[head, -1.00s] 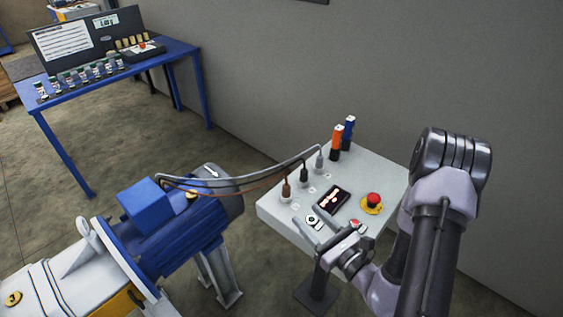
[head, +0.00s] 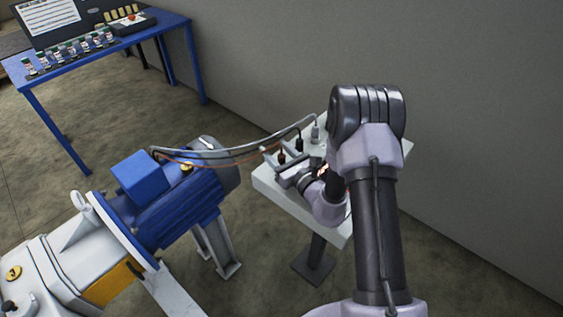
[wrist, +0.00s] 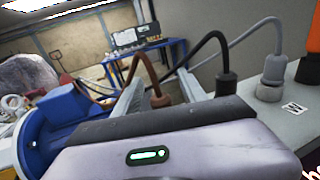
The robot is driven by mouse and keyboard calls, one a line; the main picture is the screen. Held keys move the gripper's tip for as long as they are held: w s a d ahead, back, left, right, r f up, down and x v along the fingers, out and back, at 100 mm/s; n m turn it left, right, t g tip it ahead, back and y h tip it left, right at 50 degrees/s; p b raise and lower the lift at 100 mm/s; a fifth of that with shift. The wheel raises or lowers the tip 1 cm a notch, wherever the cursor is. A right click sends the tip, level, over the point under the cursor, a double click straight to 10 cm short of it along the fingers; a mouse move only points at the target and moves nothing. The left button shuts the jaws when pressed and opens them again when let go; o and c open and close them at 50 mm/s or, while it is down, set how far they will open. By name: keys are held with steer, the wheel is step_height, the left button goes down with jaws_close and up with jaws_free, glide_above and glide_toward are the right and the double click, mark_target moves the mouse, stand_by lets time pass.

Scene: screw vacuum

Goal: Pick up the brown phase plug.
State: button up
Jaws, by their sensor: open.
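The brown phase plug (wrist: 159,97) stands upright between the two fingers of my gripper (wrist: 160,80) in the wrist view, with its brown cable arching up and left. The fingers are open, one on each side, with gaps visible around the plug. In the head view my gripper (head: 277,162) is at the left edge of the white panel, around the brown plug (head: 281,157), which is partly hidden. The plug's lower end is hidden by my gripper body in the wrist view.
A black plug (wrist: 226,82) stands just right of my right finger, and a grey plug (wrist: 270,86) farther right on the white panel (head: 270,186). Their cables run left to the blue motor (head: 180,205). A blue table (head: 110,53) stands at the back left.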

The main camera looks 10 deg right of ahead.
jaws_close()
